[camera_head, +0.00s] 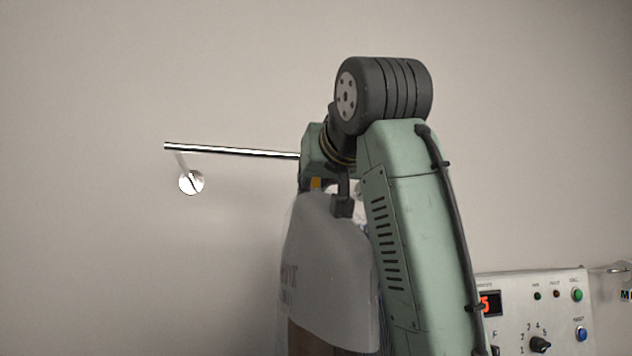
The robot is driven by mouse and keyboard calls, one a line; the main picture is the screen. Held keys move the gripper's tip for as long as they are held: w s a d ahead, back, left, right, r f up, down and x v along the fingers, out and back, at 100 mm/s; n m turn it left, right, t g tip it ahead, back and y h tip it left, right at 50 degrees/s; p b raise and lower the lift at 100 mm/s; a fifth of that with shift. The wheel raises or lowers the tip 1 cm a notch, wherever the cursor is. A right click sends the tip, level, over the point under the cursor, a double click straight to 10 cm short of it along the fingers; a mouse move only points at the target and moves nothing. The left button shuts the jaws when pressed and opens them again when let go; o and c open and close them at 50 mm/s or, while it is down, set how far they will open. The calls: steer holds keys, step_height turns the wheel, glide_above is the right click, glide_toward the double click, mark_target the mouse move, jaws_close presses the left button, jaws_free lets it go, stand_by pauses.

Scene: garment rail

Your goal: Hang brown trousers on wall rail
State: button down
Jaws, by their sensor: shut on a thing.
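The wall rail (230,151) is a thin chrome bar that runs level across the wall at left centre. Its left end is free, and its right part is hidden behind my arm. A round mount (191,182) fixes it to the wall. My gripper (342,206) is shut at the top of a pale grey garment cover with faint lettering. Brown trousers (308,341) show below the cover at the bottom edge of the picture. The load hangs upright, right of the visible rail. The hanger hook and exact grip are hidden by my arm.
A control panel (560,300) with knobs, buttons and a red display stands at the lower right, partly behind my arm. A small metal bracket (615,268) is at the right edge. The wall left of the rail is bare.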

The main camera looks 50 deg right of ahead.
steer(key=shift+w, duration=0.1)
steer(key=shift+r+x, duration=0.1)
steer(key=shift+x, duration=1.05)
steer(key=shift+r+x, duration=0.15)
steer(key=shift+x, duration=1.05)
steer(key=shift+f+b, duration=1.1)
steer(key=shift+f, duration=0.2)
steer(key=c, duration=1.7)
jaws_free()
steer(key=shift+o, duration=1.4)
steer(key=shift+f, duration=0.1)
